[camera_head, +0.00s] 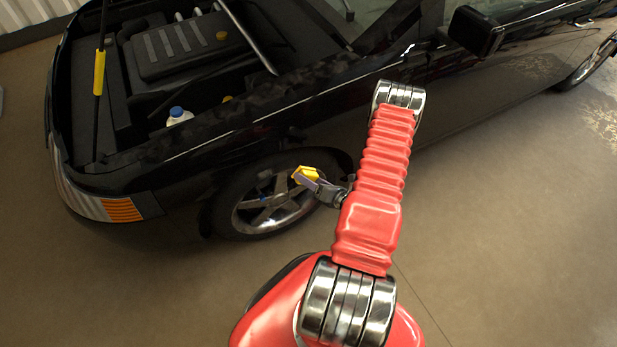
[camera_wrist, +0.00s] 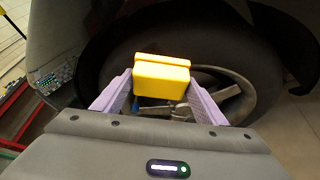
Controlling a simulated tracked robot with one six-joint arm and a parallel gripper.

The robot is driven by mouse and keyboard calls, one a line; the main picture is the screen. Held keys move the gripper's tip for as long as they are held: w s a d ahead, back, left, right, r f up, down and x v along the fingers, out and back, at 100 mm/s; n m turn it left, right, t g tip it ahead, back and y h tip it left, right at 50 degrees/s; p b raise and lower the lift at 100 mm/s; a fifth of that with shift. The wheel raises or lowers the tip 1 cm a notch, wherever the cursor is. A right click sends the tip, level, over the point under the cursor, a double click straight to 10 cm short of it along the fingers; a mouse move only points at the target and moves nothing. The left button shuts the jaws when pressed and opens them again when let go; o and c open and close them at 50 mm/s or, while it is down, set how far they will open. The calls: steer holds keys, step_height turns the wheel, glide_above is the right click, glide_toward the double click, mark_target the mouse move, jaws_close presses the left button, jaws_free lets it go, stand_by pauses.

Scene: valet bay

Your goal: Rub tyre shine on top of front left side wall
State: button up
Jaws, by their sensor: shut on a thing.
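The front left wheel (camera_head: 262,207) of the black car has a silver spoked rim and a dark tyre. My gripper (camera_head: 306,178) is at the right part of this wheel in the head view. It is shut on a yellow applicator block (camera_wrist: 162,78), which sits between the two lilac fingers in the wrist view. The tyre's side wall (camera_wrist: 215,57) arches behind and above the block in the wrist view. The block overlaps the tyre and rim in the picture; I cannot tell whether it touches the side wall.
The car's bonnet is open over the engine bay (camera_head: 180,50), where a white bottle with a blue cap (camera_head: 178,116) stands. The black wheel arch (camera_wrist: 85,85) curves close around the tyre. The floor (camera_head: 500,220) to the right is clear.

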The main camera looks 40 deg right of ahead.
steer(key=s, duration=0.2)
steer(key=shift+s+a, duration=0.4)
stand_by(0.3)
stand_by(0.3)
